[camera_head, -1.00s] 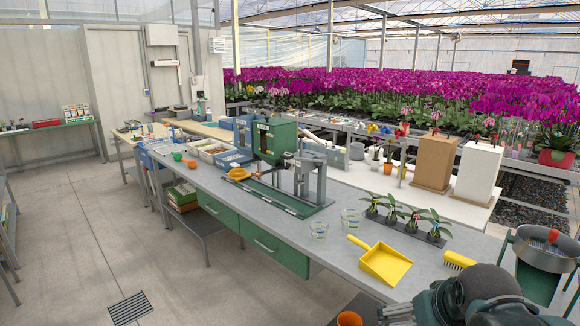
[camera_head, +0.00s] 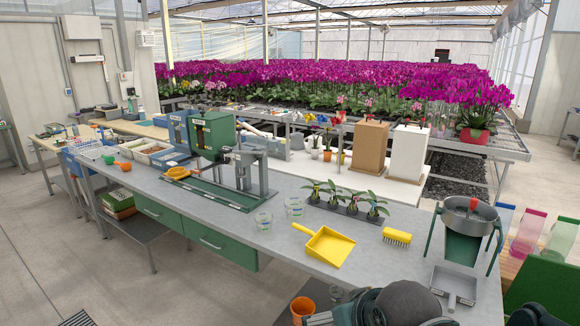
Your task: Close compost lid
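No thing here can be told for certain as the compost lid. A green box-like thing (camera_head: 545,285) is cut off at the lower right edge; a dark shape stands in front of it, and I cannot tell whether it has a lid or how that stands. A round grey metal sieve or drum (camera_head: 468,213) with a red knob stands on a green frame at the right end of the bench. Part of my arm, dark green and grey, shows at the bottom middle. My gripper's fingertips are not seen.
The long grey bench (camera_head: 290,240) bears a yellow dustpan (camera_head: 325,246), a yellow brush (camera_head: 397,237), a grey scoop (camera_head: 455,286), potted seedlings and two clear cups. An orange pot (camera_head: 302,308) is below the bench front.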

